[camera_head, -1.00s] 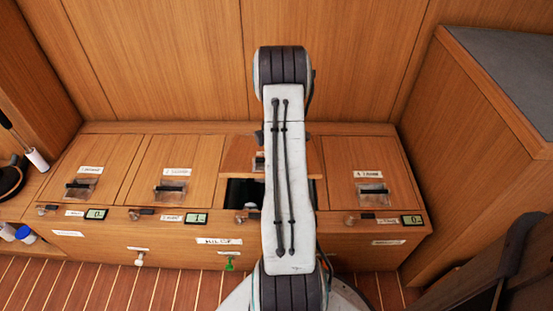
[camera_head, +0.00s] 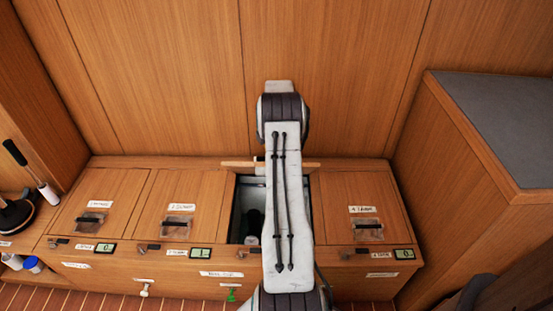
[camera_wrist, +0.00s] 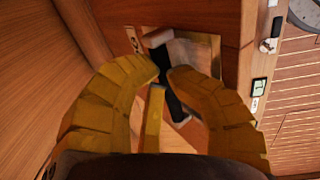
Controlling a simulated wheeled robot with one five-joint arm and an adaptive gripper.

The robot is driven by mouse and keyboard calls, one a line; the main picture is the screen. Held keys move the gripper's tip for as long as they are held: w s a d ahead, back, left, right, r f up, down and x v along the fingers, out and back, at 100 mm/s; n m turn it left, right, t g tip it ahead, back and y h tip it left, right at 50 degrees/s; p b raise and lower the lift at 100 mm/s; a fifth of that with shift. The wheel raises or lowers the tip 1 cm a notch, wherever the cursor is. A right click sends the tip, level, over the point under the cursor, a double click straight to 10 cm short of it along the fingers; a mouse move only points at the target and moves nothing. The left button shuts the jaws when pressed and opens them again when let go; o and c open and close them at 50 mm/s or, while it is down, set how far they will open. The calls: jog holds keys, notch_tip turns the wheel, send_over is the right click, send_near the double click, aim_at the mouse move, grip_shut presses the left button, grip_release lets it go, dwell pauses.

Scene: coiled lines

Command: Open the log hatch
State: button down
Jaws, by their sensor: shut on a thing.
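The third hatch lid (camera_head: 240,164) stands raised, nearly edge-on in the head view, above its open compartment (camera_head: 248,200). I take it as the log hatch, but I cannot read its label. The compartment shows a pale inside and a dark round thing at the bottom; my arm covers much of it. In the wrist view, my gripper (camera_wrist: 164,76) has its yellow fingers closed around the lid's black handle (camera_wrist: 174,98). In the head view, my gripper is hidden behind my arm.
Closed hatches lie left (camera_head: 185,200) and right (camera_head: 353,198) of the opening, with black handles and small displays. A tall grey-topped cabinet (camera_head: 480,125) stands at the right. A wood-panelled wall (camera_head: 160,80) rises behind.

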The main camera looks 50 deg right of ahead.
jog(key=shift+w+d+f, duration=0.1)
jog(key=shift+f, duration=0.35)
jog(key=c, duration=1)
grip_release()
jog(key=shift+w+d+f, duration=0.1)
jog(key=shift+d, duration=0.05)
jog(key=shift+r, duration=0.2)
